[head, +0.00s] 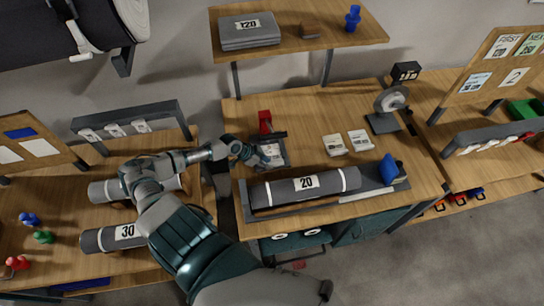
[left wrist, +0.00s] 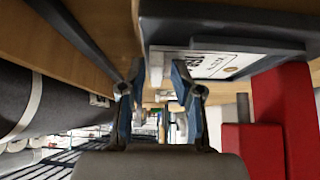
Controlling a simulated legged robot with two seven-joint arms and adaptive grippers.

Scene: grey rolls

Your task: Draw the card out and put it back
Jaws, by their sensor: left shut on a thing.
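The white card (head: 271,153) with dark print sits in a dark grey holder (head: 286,160) on the middle table. My left gripper (head: 251,155) is at the holder's left side, shut on the card's near edge. In the left wrist view, the two blue-grey fingers (left wrist: 157,78) are at the card (left wrist: 215,64), which still lies within the dark holder frame (left wrist: 285,40). The exact contact between the fingertips is hard to see. My right gripper is not in view.
A red block-like object (head: 265,120) stands just behind the holder. A grey roll marked 20 (head: 330,184) lies in a tray in front. Two white cards (head: 334,145) lie to the right. A raised shelf (head: 285,45) spans the back.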

